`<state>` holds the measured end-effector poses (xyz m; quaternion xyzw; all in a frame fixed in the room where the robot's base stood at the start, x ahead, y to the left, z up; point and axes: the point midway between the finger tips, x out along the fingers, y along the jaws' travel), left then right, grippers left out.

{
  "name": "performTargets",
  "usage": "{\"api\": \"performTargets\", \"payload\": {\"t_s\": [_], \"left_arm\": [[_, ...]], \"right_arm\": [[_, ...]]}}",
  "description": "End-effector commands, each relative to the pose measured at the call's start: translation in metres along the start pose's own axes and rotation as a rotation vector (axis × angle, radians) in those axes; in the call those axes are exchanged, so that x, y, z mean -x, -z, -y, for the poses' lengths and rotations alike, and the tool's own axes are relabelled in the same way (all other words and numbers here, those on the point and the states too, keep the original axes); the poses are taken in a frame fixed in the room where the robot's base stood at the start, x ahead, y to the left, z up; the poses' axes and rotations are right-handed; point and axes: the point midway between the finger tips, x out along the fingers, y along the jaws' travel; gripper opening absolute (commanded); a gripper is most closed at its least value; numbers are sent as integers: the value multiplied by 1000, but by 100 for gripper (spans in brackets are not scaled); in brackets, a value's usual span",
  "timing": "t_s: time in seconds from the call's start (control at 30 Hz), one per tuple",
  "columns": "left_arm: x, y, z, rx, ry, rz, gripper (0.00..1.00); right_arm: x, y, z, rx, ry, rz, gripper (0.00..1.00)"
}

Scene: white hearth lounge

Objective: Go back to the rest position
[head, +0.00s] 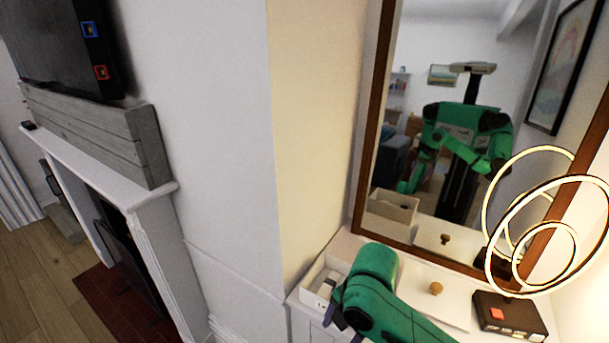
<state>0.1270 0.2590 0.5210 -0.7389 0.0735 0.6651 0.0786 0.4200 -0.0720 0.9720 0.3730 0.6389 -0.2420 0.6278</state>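My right arm, green, comes in from the bottom right, over the white cabinet top (345,244) below the mirror. Its gripper (342,327) points down at the cabinet's front left edge. Its two dark fingers stand apart, with nothing seen between them, though the arm hides part of the gripper. My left gripper is not directly in view. The mirror (372,130) reflects my green body with bent arms, too small to read the grippers.
A white open box (312,283) sits beside my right arm. A lidded piece with a wooden knob (436,288), a dark box with a red button (497,314) and a glowing ring lamp (487,240) stand to the right. A fireplace (150,215) is at left, with open wooden floor (40,270).

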Motion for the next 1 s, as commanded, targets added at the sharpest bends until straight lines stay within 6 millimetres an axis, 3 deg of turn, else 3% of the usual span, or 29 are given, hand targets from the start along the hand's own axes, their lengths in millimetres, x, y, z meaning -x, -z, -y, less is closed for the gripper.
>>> {"api": "performTargets", "payload": {"t_s": [0.2, 0.37, 0.6, 0.83, 0.87, 1.0], "left_arm": [[0, -7, -1, 0, -2, 12, 70], [0, -13, -2, 0, -3, 22, 70], [0, -12, -2, 0, -3, 21, 70], [0, -12, -2, 0, -3, 20, 70], [0, -12, -2, 0, -3, 20, 70], [-1, -11, -2, 0, -3, 18, 70]], "right_arm": [[-15, 16, 6, -401, -124, -86, 70], [-25, 7, 29, -867, -208, -139, 70], [-39, -32, 104, -1543, -273, -93, 70], [-41, -60, 193, -2017, -326, 64, 70], [-46, -62, 200, -2049, -328, 82, 70], [-100, -71, 197, -2033, -300, 86, 70]]}}
